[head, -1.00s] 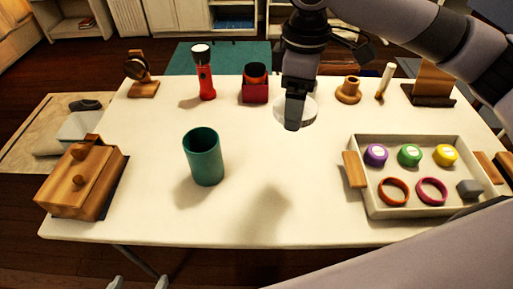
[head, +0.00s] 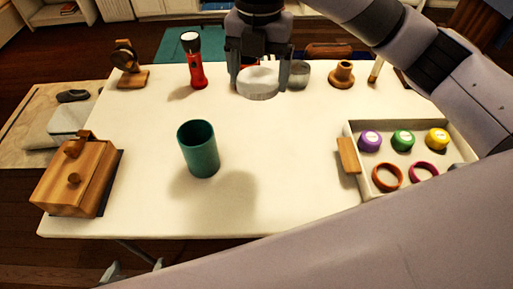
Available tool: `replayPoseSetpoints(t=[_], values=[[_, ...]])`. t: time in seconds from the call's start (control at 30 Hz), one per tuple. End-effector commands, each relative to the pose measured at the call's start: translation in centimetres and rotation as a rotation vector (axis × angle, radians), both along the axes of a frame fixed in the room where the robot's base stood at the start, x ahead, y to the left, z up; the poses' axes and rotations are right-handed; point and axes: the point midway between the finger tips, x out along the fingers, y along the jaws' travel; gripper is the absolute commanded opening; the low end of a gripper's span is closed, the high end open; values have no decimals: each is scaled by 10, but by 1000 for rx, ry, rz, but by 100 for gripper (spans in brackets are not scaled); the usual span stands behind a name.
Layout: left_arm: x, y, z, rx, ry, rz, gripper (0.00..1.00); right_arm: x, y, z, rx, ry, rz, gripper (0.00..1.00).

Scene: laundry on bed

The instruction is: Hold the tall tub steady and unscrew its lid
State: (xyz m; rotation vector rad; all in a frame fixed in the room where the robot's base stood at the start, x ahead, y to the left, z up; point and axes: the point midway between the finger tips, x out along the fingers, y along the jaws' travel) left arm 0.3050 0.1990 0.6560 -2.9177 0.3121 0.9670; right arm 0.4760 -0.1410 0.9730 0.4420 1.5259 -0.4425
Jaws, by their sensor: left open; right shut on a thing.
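A tall teal tub (head: 199,152) stands upright on the white table, left of centre, with its top open. My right gripper (head: 264,85) is beyond it and to its right, near the table's back edge, pointing down. It is shut on a round white lid (head: 258,84), apart from the tub. My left gripper (head: 134,268) shows only its fingertips at the bottom left edge; they are spread apart, empty, and away from the tub.
A wooden box (head: 75,182) stands left of the tub. A tray (head: 353,190) with several coloured caps and rings lies at the right. A red flashlight (head: 195,72), a grey jar (head: 299,73) and a wooden piece (head: 341,75) line the back. The table around the tub is clear.

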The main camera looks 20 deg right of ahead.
Motion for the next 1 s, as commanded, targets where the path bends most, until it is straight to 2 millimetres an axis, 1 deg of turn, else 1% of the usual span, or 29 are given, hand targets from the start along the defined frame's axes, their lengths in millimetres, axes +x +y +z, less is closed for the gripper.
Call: replayPoseSetpoints(t=[0.03, 0.17, 0.27, 0.37, 0.6, 0.7, 0.8, 1.0], values=[[0, 0, 1, 1, 0, 1, 100, 0, 2, 1, 0, 0, 42, 46], [0, 0, 1, 1, 0, 0, 100, 1, 3, 0, 1, 1, 112, 46], [0, 0, 0, 1, 0, 1, 100, 1, 3, -8, -1, 3, 134, 46], [0, 0, -2, 0, 0, 0, 100, 1, 3, -28, -1, 4, 138, 46], [1, -2, -6, -5, 1, -1, 100, 0, 3, -93, -2, 5, 136, 46], [1, -2, -8, -6, 2, -2, 100, 0, 3, -116, -1, 3, 135, 46], [1, -2, -9, -7, 4, -2, 100, 1, 3, -132, -2, 1, 136, 46], [1, -3, -9, -9, 4, -1, 100, 1, 3, -148, 0, 1, 135, 46]])
